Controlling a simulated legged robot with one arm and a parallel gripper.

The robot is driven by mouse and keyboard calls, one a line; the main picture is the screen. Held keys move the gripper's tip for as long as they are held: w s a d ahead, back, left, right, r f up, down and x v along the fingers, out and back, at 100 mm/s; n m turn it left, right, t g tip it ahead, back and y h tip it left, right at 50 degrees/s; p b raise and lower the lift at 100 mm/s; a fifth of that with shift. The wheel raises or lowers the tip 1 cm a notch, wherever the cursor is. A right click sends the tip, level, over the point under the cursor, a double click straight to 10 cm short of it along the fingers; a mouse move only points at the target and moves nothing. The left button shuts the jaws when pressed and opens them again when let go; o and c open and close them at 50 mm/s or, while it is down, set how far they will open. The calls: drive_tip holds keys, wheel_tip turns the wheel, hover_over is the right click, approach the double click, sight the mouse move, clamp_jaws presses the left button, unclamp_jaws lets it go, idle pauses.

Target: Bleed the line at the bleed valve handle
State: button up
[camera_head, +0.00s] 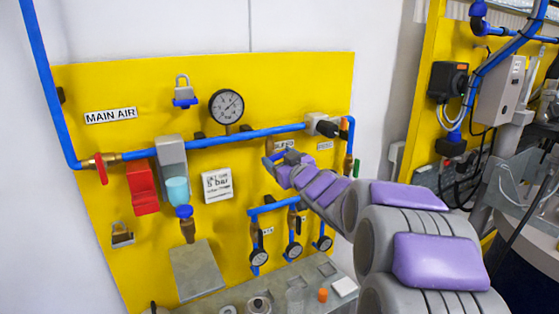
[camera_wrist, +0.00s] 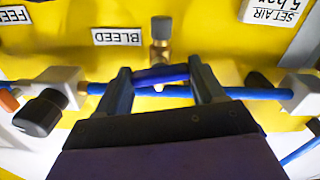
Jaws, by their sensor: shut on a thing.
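The bleed valve shows in the wrist view as a brass body (camera_wrist: 161,50) with a blue bar-shaped handle (camera_wrist: 160,76) across it. The white BLEED label (camera_wrist: 131,37) is beside it, upside down in this view. My gripper (camera_wrist: 160,72) has one finger at each end of the blue handle and is shut on it. In the head view my gripper (camera_head: 280,158) reaches the yellow panel just below the main blue pipe and hides most of the valve and handle. The handle lies about level, parallel to the pipe behind it.
The yellow panel (camera_head: 90,210) carries a pressure gauge (camera_head: 227,106), a red valve handle (camera_head: 101,168), a padlock (camera_head: 183,90) and a filter bowl (camera_head: 177,190). Several small gauges hang below my gripper. A black knob (camera_wrist: 38,114) is near it. A grey shelf (camera_head: 275,290) juts out underneath.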

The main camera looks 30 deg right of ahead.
drive_tip(key=n, duration=0.3)
drive_tip(key=shift+f+n+b, duration=0.15)
drive_tip(key=shift+n+b, duration=0.15)
drive_tip(key=n+b, duration=0.1)
drive_tip(key=n, duration=0.2)
drive_tip(key=shift+n, duration=0.3)
drive_tip(key=shift+f+n+b, duration=0.15)
drive_tip(key=shift+n+b, duration=1.4)
drive_tip(key=shift+n, duration=2.45)
drive_tip(key=o, duration=1)
drive_tip(key=shift+o, duration=0.2)
drive_tip(key=shift+s, duration=0.1)
